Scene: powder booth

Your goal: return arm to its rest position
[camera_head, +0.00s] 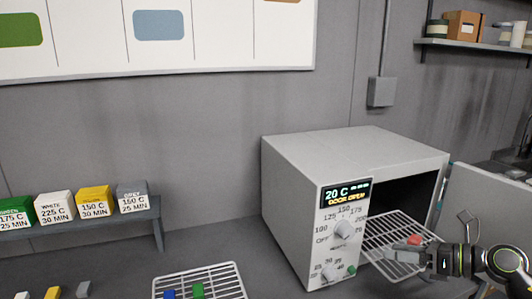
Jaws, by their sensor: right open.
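My right gripper (418,257) comes in from the lower right in front of the oven (340,160). Its jaws are open, just at the oven's wire rack (385,233). A small red block (415,240) lies on the rack just behind the fingers, and I cannot tell whether they touch it. The oven door (490,200) stands open to the right, and the display (346,193) reads 20 C, DOOR OPEN. My left gripper is not in view.
A second wire rack (225,274) on the bench holds a blue and a green block. Loose blocks (52,292) lie at the lower left. Several labelled coloured boxes (95,201) stand on a small shelf at left.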

